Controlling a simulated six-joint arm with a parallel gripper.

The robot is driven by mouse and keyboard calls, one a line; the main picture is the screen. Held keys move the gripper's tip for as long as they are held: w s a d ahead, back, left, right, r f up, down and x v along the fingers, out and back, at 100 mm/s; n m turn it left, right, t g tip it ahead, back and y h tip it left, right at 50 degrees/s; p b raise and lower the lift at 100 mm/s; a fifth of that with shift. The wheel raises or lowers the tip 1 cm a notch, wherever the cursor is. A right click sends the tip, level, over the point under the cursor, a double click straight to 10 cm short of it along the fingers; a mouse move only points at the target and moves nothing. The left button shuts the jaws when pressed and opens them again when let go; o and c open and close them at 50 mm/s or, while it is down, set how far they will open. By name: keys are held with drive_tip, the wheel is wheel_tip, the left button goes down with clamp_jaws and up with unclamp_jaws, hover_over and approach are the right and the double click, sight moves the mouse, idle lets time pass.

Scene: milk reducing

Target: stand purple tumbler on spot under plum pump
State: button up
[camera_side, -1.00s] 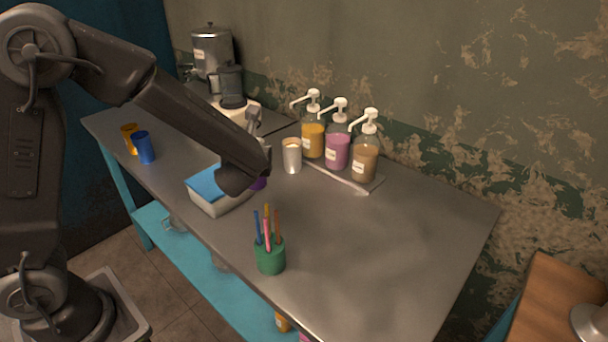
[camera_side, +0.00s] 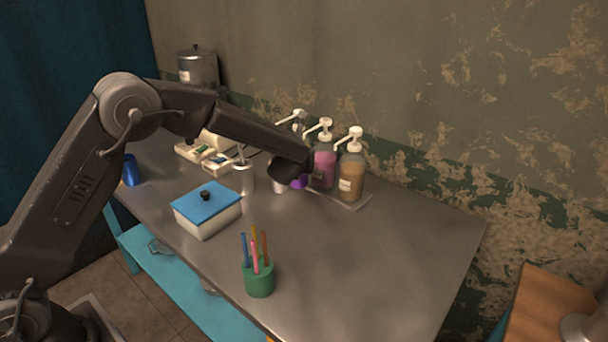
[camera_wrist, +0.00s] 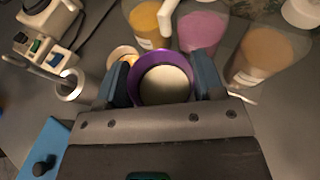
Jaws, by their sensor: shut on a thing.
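My gripper (camera_wrist: 164,78) is shut on the purple tumbler (camera_wrist: 164,56), a finger on each side. The wrist view looks down into its open mouth. In the side view the tumbler is a small purple patch (camera_side: 299,182) below my gripper, in front of the pump bottles. The plum pump (camera_side: 324,168) is the middle bottle, with pinkish-purple contents and a white pump head. In the wrist view the plum bottle (camera_wrist: 203,32) stands just beyond the tumbler, and its white nozzle reaches toward it. The spot under it is hidden, and I cannot tell whether the tumbler touches down.
A yellow bottle (camera_wrist: 146,24) and a brown bottle (camera_side: 351,178) flank the plum one. A pale cup (camera_wrist: 123,56) stands close left of the tumbler. A metal cup (camera_side: 243,178), blue-lidded box (camera_side: 207,212) and green pen holder (camera_side: 259,279) stand nearby. The right front tabletop is clear.

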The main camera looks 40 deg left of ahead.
drive_tip(key=shift+w, duration=1)
wheel_tip(320, 180, down, 2)
drive_tip(key=shift+f, duration=0.25)
wheel_tip(320, 180, down, 4)
drive_tip(key=shift+f, duration=0.1)
drive_tip(key=shift+w+f, duration=0.1)
drive_tip(key=shift+w, duration=0.1)
drive_tip(key=shift+f, duration=0.2)
drive_tip(key=o, duration=1)
drive_tip(key=shift+o, duration=0.2)
